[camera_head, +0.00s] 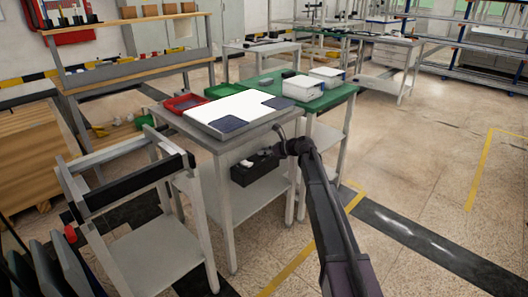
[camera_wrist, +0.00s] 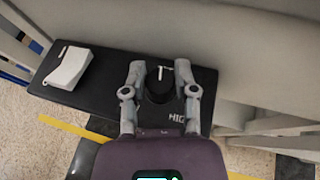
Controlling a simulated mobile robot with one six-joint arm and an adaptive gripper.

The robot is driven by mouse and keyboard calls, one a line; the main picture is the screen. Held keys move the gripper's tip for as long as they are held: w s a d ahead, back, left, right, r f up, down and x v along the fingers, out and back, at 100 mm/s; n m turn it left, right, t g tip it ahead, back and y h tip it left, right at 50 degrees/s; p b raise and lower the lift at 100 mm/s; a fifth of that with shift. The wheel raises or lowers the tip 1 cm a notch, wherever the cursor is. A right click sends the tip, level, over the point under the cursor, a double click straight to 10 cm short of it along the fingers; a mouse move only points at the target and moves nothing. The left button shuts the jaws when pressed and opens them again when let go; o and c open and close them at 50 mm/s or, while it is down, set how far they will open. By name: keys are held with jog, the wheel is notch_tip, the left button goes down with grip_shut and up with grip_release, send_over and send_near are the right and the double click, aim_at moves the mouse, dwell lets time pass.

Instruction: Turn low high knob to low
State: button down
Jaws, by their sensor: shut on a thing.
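The low high knob (camera_wrist: 160,80) is a round black knob with a white pointer line, on a black panel box (camera_wrist: 105,92). In the wrist view its line points roughly towards the picture's top, tilted a little. Part of a white label reading "HIG" (camera_wrist: 177,118) shows beside my finger; the rest is hidden, and I see no "low" label. My gripper (camera_wrist: 160,72) is shut on the knob, a finger on each side. In the head view my gripper (camera_head: 280,145) reaches the black box (camera_head: 255,167) under the grey table; the knob cannot be made out there.
A white switch (camera_wrist: 68,68) sits on the same box, left of the knob. The grey table (camera_head: 222,140) stands above the box, with a red tray (camera_head: 184,103) and a white panel on top. Table legs stand close by. The floor at right is clear.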

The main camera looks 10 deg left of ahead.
jog(key=shift+c, duration=2)
grip_release()
jog(key=shift+s+d+r, duration=0.15)
jog(key=shift+d+r, duration=0.05)
jog(key=shift+d, duration=0.15)
jog(key=p+v, duration=0.6)
jog(key=v, duration=0.7)
jog(key=s+d+f+n+g+h+b, duration=0.1)
jog(key=s+d+f+n+h, duration=0.1)
jog(key=s+f+n, duration=0.2)
jog(key=s+d+f+n+g+h+b, duration=0.1)
jog(key=s+d+f+n+h, duration=0.1)
jog(key=s, duration=0.8)
jog(key=s+d+f+n+g+h+b, duration=0.1)
jog(key=s+d+f+n+h+b, duration=0.1)
jog(key=s+f+n, duration=0.4)
jog(key=shift+s+d+f+n+h, duration=0.3)
jog(key=shift+s+d+n+h, duration=0.3)
jog(key=shift+s+d+n, duration=0.3)
jog(key=shift+a, duration=0.1)
